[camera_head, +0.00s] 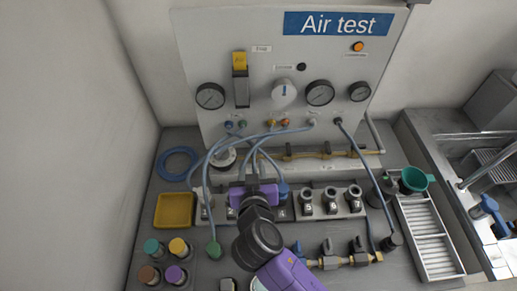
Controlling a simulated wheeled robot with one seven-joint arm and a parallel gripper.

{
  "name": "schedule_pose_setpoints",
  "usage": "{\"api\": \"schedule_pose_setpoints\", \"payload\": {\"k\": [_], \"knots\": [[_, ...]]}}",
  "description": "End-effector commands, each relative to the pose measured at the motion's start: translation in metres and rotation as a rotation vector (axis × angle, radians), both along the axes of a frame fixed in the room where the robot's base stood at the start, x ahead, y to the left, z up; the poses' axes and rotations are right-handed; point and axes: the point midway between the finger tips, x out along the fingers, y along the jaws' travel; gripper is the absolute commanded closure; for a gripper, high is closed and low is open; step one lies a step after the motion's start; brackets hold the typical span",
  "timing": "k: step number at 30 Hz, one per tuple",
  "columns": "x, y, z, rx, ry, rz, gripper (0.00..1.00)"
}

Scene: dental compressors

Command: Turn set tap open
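No label that I can read names the set tap. A row of brass valves (345,260) with dark upright handles lies on the bench right of my arm, with a small blue handle (297,249) at its left end. A round white knob (284,94) with a blue mark sits on the Air test panel (225,65). My purple gripper (252,190) is above the numbered block, left of the brass valves and below the panel. Its fingers are seen from behind and are not clear. I see nothing held in it.
Blue hoses (207,180) run from the panel down around my gripper. The numbered block (340,212) holds dark round fittings. A yellow tray (175,210), a blue coil (177,163) and coloured caps (153,247) are at left. A white rack (428,238) and a sink stand at right.

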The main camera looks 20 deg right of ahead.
Motion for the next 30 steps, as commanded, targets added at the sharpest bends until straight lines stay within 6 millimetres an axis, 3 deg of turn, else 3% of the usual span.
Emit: {"api": "schedule_pose_setpoints", "payload": {"k": [5,18,30], "knots": [[0.003,-0.006,-0.003,0.038,-0.004,-0.036,0.65],[0.054,-0.028,-0.026,0.037,-0.002,-0.033,0.65],[0.064,-0.031,-0.032,0.038,-0.003,-0.031,0.65]]}}
